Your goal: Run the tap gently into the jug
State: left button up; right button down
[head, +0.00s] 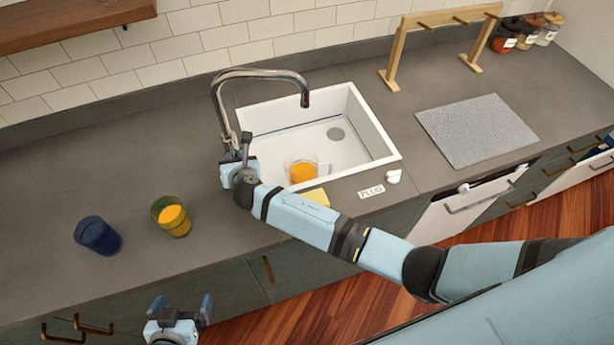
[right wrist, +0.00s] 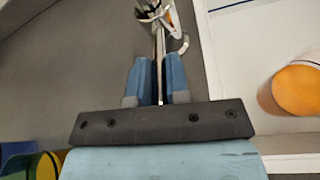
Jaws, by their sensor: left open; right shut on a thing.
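The chrome tap (head: 258,74) arches over the white sink (head: 372,130), its spout pointing down into the basin. I see no water stream under it. A clear jug (head: 303,171) with orange contents stands in the sink's front left part, apart from the spout; its orange part also shows in the right wrist view (right wrist: 298,90). My right gripper (head: 240,166) is at the tap's base, shut on the thin metal tap lever (right wrist: 159,62), which runs between its fingers. My left gripper (head: 180,310) is open and empty, low in front of the counter.
A dark blue cup (head: 98,236) and a yellow glass (head: 172,216) with orange contents stand on the counter at left. A yellow sponge (head: 316,197), a PLUG label (head: 371,192) and a white plug (head: 393,176) lie by the sink. A grey mat (head: 477,130) and wooden rack (head: 395,52) are at right.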

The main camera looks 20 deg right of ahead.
jog(key=shift+s+d+f+p, duration=0.15)
jog(key=shift+s+f+p, duration=0.05)
jog(key=shift+f+p, duration=0.2)
jog(key=shift+d+n+y, duration=0.2)
jog(key=shift+n+y, duration=0.2)
jog(key=c, duration=1.4)
grip_release()
jog(key=shift+w, duration=0.1)
jog(key=o, duration=0.5)
jog(key=shift+d+r, duration=0.15)
jog(key=shift+d, duration=0.05)
jog(key=shift+r, duration=0.1)
jog(key=shift+a, duration=0.1)
